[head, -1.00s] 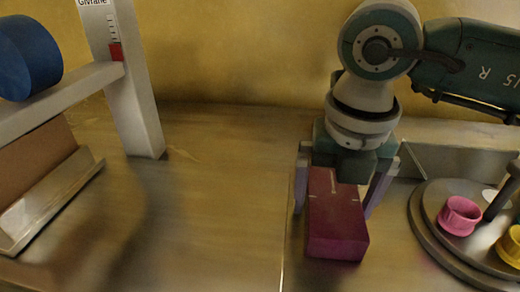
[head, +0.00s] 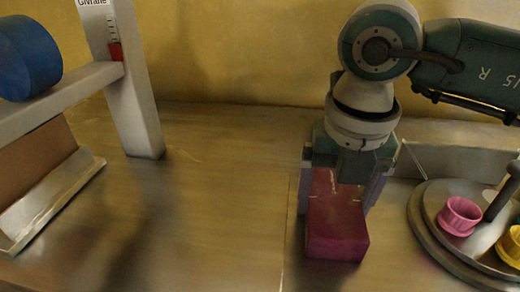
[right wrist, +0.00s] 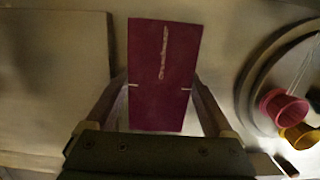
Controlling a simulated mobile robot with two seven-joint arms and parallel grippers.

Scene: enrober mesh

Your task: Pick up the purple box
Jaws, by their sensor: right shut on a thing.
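The purple box (head: 336,228) sits on the metal table in the head view, its long side pointing toward the front. My right gripper (head: 338,205) is above it, with one finger on each side of the box, shut on it. In the right wrist view the box (right wrist: 161,70) stands upright in the picture between the two fingers (right wrist: 160,92). Pale marks show on its top. The box's far end is hidden under the gripper in the head view. My left gripper is not in view.
A round turntable (head: 428,222) with a pink cup (head: 459,216) and a yellow cup (head: 511,246) stands at the right. A grey frame (head: 137,110) with a blue roller (head: 28,58) stands at the left. The table (head: 215,200) between is clear.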

